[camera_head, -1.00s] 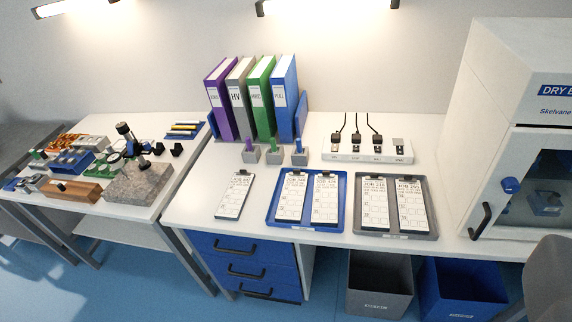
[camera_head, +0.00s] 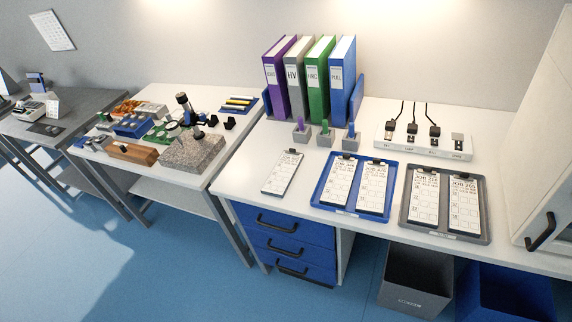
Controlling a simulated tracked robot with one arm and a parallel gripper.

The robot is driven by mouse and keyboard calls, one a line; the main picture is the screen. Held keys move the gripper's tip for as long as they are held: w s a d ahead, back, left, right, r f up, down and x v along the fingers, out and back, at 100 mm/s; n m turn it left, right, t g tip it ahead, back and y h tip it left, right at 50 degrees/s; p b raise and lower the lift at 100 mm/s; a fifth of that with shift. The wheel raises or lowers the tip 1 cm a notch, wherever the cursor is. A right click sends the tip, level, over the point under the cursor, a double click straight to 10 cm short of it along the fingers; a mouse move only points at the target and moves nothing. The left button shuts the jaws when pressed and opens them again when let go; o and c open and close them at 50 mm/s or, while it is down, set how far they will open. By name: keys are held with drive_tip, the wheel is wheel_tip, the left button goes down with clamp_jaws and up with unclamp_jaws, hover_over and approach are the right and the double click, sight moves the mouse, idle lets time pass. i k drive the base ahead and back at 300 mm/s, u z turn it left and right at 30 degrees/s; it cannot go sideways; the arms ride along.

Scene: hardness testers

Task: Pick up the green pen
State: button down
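The green pen (camera_head: 325,126) stands upright in a small grey holder block (camera_head: 325,140) on the white bench. It is the middle one of three, with a purple pen (camera_head: 301,124) in a block to its left and a blue pen (camera_head: 351,130) in a block to its right. Only the upper part of each pen shows. My gripper is not in view.
Binders (camera_head: 318,85) stand just behind the pens. A clipboard (camera_head: 283,174), a blue tray (camera_head: 315,199) and a grey tray (camera_head: 404,214) lie in front. A white charging strip (camera_head: 424,145) with cables is to the right. A granite block (camera_head: 196,152) stands on the left bench.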

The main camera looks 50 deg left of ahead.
sight(324, 123)
drive_tip(key=u, duration=0.55)
drive_tip(key=i, duration=1.05)
drive_tip(key=u, duration=0.75)
drive_tip(key=i, duration=0.9)
drive_tip(key=z, duration=0.25)
